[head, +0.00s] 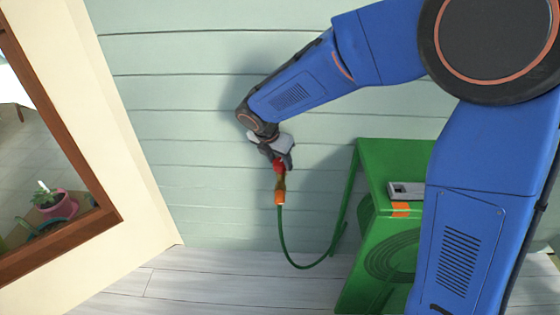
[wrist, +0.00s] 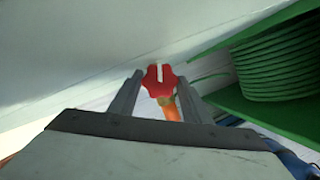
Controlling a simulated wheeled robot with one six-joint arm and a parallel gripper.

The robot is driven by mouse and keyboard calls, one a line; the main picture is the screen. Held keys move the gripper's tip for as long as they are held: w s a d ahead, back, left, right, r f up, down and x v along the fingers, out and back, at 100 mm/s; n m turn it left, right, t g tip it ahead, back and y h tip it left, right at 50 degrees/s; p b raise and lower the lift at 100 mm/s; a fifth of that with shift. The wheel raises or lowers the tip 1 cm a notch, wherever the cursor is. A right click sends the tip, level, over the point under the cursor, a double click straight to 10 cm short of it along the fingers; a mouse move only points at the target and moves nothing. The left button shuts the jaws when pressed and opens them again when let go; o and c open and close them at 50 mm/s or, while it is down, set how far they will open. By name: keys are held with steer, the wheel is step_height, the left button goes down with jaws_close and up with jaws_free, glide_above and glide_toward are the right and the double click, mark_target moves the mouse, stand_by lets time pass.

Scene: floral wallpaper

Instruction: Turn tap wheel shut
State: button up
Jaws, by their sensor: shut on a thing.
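The red tap wheel (wrist: 159,80) with a pale bar mark sits between my gripper's two fingers in the wrist view. My gripper (head: 282,160) is shut on it, near the pale green plank wall. In the head view the tap wheel (head: 279,166) is partly hidden by the fingers. Below it hangs a brass tap (head: 280,183) with an orange hose connector (head: 280,198). The connector also shows in the wrist view (wrist: 172,110), below the wheel.
A green hose (head: 286,245) loops from the connector towards a green hose reel stand (head: 398,165) at right. Its coiled hose (wrist: 280,62) shows in the wrist view. A wood-framed opening (head: 95,218) with a potted plant is at left. The wall lies close behind the tap.

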steer(key=m, duration=0.2)
steer(key=m+g+h, duration=0.1)
steer(key=m, duration=0.2)
steer(key=shift+w+a, duration=0.15)
steer(key=shift+h, duration=0.3)
steer(key=shift+g, duration=0.3)
steer(key=o, duration=1)
steer(key=shift+o, duration=0.2)
